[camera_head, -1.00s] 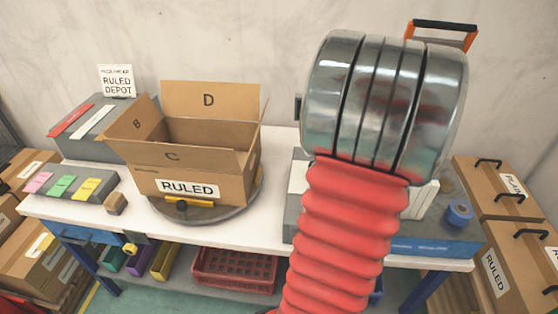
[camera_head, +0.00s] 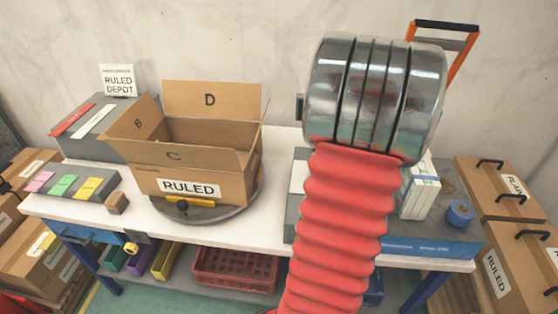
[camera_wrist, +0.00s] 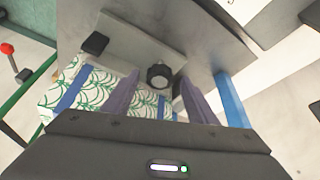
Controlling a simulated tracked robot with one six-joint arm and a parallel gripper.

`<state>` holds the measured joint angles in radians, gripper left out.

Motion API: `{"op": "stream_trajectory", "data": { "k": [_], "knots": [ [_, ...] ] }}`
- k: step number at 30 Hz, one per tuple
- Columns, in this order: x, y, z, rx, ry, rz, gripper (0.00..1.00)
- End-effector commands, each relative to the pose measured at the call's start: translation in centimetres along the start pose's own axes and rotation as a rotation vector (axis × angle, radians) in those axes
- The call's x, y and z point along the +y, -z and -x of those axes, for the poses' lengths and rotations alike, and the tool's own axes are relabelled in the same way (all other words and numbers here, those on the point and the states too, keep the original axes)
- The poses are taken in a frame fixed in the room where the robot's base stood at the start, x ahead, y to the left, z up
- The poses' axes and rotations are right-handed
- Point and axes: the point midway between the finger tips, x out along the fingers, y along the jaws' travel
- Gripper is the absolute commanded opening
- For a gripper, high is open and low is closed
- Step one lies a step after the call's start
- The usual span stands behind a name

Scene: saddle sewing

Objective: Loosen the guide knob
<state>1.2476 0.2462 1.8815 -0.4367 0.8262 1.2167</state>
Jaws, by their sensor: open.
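In the wrist view a dark round knob (camera_wrist: 159,76) with a pale face sits at the edge of a grey plate (camera_wrist: 140,45); I take it to be the guide knob. My gripper (camera_wrist: 160,80) is open, with one purple-grey finger on each side of the knob in the picture. A gap shows on both sides, and I cannot tell how far the fingertips are from it in depth. A white sheet with green scallops (camera_wrist: 90,92) and blue bands lies behind the left finger. In the head view my arm hides the gripper and this knob.
On the white bench (camera_head: 130,222) an open carton (camera_head: 190,187) stands on a round turntable (camera_head: 225,213) at left. A white stack (camera_head: 420,196) and a blue tape roll (camera_head: 460,212) lie right of my arm. Brown boxes (camera_head: 500,240) stand at far right.

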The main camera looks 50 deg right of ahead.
Motion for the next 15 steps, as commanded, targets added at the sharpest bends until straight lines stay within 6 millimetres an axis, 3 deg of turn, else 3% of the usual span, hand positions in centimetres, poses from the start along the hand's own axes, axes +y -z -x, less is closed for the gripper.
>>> {"op": "stream_trajectory", "data": {
  "k": [15],
  "knots": [
    [-0.31,0.01,-0.08,0.000,-0.132,-0.315,0.52]
  ]
}}
